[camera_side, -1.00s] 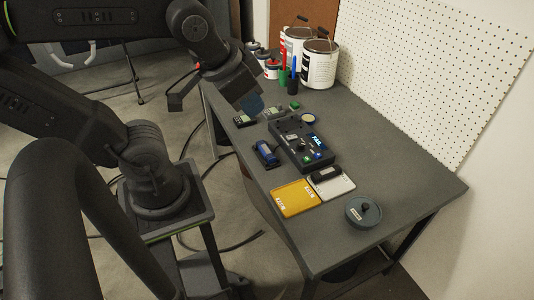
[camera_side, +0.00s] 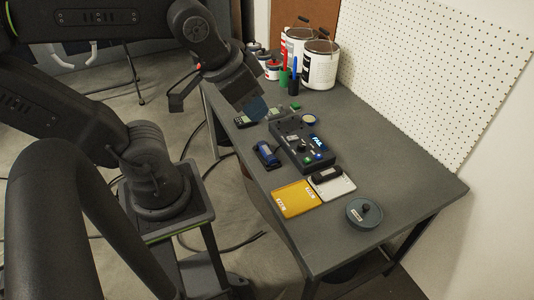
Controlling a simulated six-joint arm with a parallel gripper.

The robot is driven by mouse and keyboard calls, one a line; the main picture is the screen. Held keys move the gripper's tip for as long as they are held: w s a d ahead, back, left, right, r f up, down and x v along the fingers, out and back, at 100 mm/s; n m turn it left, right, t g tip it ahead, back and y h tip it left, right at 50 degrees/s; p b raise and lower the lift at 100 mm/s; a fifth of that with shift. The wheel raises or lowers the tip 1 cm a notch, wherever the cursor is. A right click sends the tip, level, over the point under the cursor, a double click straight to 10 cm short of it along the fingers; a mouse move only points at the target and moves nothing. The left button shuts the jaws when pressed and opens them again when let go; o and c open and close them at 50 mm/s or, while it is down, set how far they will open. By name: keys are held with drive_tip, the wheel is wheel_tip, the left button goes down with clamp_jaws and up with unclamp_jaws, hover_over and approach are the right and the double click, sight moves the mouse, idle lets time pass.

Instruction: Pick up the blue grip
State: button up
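A small dark blue cylindrical piece (camera_side: 267,154), which looks like the blue grip, sits in a dark holder on the table, just left of the black control box (camera_side: 297,150). My gripper (camera_side: 257,112) points down above the table, beyond the blue grip and apart from it. Its fingers look dark with bluish tips. They are seen from the side and blurred together, so I cannot tell whether they are open or shut.
A yellow tray (camera_side: 297,206) and a white tray (camera_side: 343,189) with a black grip (camera_side: 326,174) lie nearer. A round grey lidded item (camera_side: 364,212) is at the right. Paint cans (camera_side: 320,68) and a green cup (camera_side: 284,76) stand behind. The table's right side is clear.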

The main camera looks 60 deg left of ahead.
drive_tip(key=o, duration=0.7)
drive_tip(key=shift+c, duration=0.2)
drive_tip(key=n+g, duration=0.6)
drive_tip(key=n, duration=1.2)
hover_over(267, 150)
wheel_tip(267, 150, down, 30)
drive_tip(key=shift+w+f, duration=0.1)
drive_tip(key=shift+f, duration=0.1)
drive_tip(key=shift+a+f, duration=0.1)
drive_tip(key=shift+f, duration=2.9)
